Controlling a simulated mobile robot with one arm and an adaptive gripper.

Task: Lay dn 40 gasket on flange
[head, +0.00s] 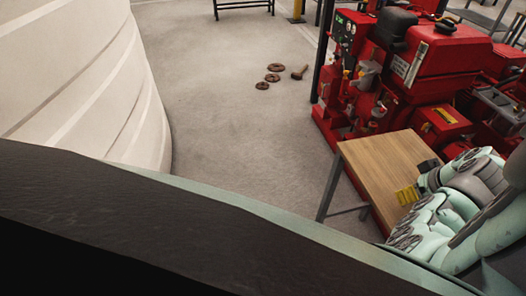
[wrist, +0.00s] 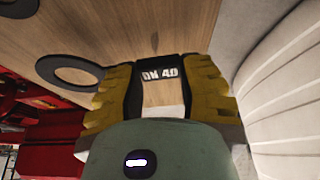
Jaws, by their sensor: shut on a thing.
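My gripper (wrist: 160,100) points at a wooden table top in the wrist view. Its yellow fingers stand on either side of a black piece with a white "DN 40" label (wrist: 160,73), and they are shut on it. This looks like the DN 40 gasket; most of its outline is hidden between the fingers. In the head view my gripper (head: 407,195) is at the right part of the table, partly covered by my arm. A flat black ring (wrist: 43,72) lies on the wood beside the gripper. I cannot make out a flange for certain.
The wooden table (head: 375,160) stands before a red pumpset (head: 425,70). A part of another dark ring (wrist: 16,8) shows in the wrist view's corner. Several brown rings (head: 274,78) and a mallet-like tool (head: 299,72) lie on the floor.

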